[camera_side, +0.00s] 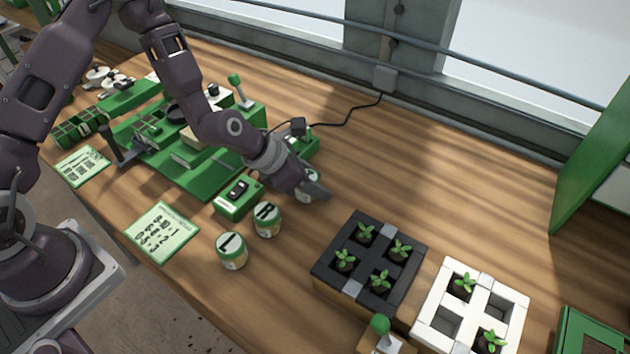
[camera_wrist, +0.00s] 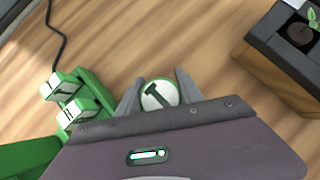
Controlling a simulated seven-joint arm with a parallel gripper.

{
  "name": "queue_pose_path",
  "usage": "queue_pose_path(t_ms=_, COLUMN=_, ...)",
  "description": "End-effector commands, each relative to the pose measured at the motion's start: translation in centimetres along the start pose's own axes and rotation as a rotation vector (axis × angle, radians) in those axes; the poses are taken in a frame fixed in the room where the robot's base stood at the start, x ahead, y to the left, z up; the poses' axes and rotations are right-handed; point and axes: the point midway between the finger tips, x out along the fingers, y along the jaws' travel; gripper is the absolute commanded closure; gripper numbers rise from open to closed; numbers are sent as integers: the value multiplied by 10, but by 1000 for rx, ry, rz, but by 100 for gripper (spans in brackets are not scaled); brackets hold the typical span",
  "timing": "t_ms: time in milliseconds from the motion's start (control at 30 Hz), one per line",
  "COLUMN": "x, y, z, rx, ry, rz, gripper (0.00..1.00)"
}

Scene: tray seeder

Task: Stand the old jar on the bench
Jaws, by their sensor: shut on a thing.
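My gripper (camera_side: 313,189) is shut on a jar (camera_wrist: 160,94), with one finger on each side of it in the wrist view. The jar has a white lid with a green rim and a dark T-like mark. In the side view only a small pale green part of it shows between the fingers. I cannot tell whether its base touches the bench (camera_side: 400,160). Two other jars with green-rimmed white lids stand upright on the bench: one (camera_side: 232,251) nearer the front edge, the other (camera_side: 267,219) beside the green switch box.
A green switch box (camera_side: 238,198) and the green seeder (camera_side: 190,165) stand left of my gripper. A black seedling tray (camera_side: 325,262) and a white one (camera_side: 436,318) stand to the right. A printed card (camera_side: 161,232) lies at the front. The bench behind the trays is clear.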

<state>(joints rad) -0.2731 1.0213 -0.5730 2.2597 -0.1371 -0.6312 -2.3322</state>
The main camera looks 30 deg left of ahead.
Motion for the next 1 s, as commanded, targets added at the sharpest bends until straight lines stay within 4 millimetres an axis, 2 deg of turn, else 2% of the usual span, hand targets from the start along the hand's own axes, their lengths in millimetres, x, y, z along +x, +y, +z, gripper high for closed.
queue_pose_path(t_ms=233, x=1, y=0, z=0, rx=0, ry=0, rz=0, gripper=100)
queue_pose_path(t_ms=267, x=1, y=0, z=-1, rx=0, ry=1, rz=0, gripper=55)
queue_pose_path(t_ms=367, x=1, y=0, z=-1, rx=1, ry=0, rz=0, gripper=35)
queue_pose_path(t_ms=667, x=1, y=0, z=0, rx=1, ry=0, rz=0, gripper=35)
queue_pose_path(t_ms=767, x=-6, y=0, z=1, rx=0, ry=0, rz=0, gripper=35)
queue_pose_path(t_ms=867, x=-24, y=1, z=1, rx=0, ry=0, rz=1, gripper=35)
queue_pose_path(t_ms=1000, x=-58, y=1, z=1, rx=0, ry=0, rz=3, gripper=35)
